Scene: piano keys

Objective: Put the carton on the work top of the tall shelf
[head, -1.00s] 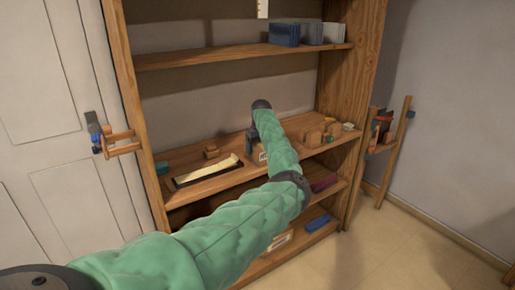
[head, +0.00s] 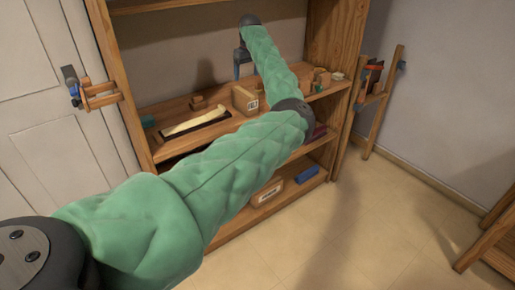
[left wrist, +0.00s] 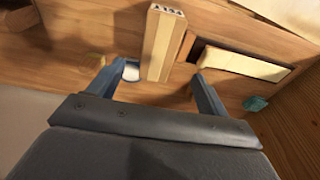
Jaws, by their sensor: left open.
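A light brown carton (head: 246,99) with a printed label stands on the work top (head: 215,128) of the tall shelf, right of a long dark tray. My left gripper (head: 243,63) is above the carton, open and empty, with a gap between them. In the left wrist view the carton (left wrist: 163,45) shows beyond and between the spread fingers of the left gripper (left wrist: 161,76); neither finger touches it as far as I can see. My right gripper is not in view.
The dark tray (head: 192,125) holds a long cream piece. Small wooden blocks (head: 320,77) stand at the right of the work top. A labelled box (head: 267,192) and a blue item (head: 306,174) are on the bottom shelf. A ladder-like rack (head: 376,100) stands right; the floor is clear.

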